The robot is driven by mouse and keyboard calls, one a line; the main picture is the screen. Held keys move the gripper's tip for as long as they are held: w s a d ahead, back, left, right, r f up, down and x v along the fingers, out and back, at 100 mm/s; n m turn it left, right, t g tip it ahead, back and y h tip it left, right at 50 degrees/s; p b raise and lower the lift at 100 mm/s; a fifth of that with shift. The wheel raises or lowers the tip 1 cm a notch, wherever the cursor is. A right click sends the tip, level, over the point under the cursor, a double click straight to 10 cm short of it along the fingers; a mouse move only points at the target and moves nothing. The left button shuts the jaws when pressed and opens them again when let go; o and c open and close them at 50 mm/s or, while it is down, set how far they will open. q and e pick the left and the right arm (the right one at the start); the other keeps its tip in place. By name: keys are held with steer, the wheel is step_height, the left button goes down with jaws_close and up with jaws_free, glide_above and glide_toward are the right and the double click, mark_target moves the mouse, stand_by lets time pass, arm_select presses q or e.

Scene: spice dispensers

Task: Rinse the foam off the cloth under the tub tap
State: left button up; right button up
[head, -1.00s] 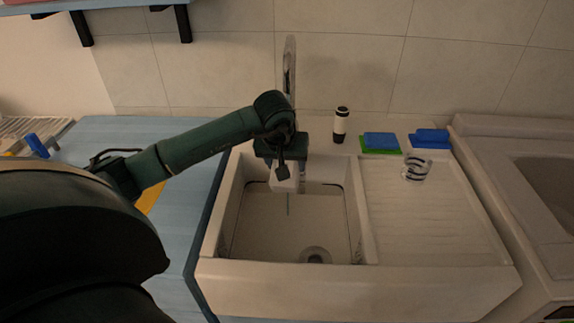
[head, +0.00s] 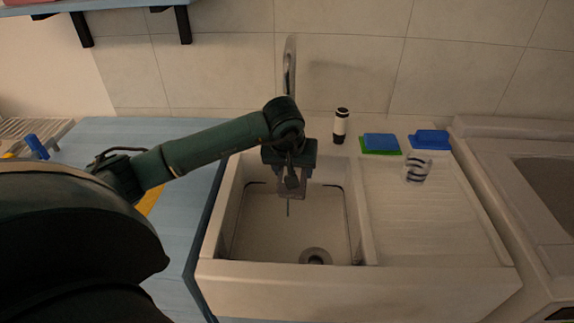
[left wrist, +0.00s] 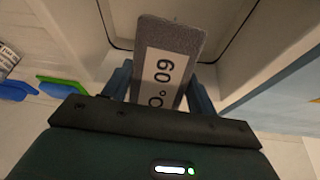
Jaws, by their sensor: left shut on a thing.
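My left gripper (head: 291,188) is over the tub (head: 250,228), below and in front of the metal tap (head: 290,66). The cloth shows only partly in the head view, greyish between the fingers. I see no white foam on its visible face; its other side is hidden. A thin dark line hangs below the gripper; I cannot tell whether it is water. The tap's outlet is partly hidden by my arm. My right gripper is not in view.
Right of the tub is a ribbed drainboard (head: 430,218) with a striped glass (head: 417,168). A drain (head: 315,256) is in the tub floor. A blue counter (head: 185,225) is at left.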

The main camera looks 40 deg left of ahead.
mark_target(300, 191)
arm_select(q)
steer(key=shift+s+d, duration=2)
steer(key=shift+d, duration=0.05)
steer(key=shift+d+r, duration=0.1)
steer(key=shift+s+d+r+p, duration=0.15)
steer(key=shift+s+r+p, duration=0.1)
steer(key=shift+p, duration=0.1)
steer(key=s+d+r+p, duration=0.2)
steer(key=s+d+r, duration=0.1)
steer(key=shift+d+r, duration=0.1)
steer(key=shift+r, duration=0.05)
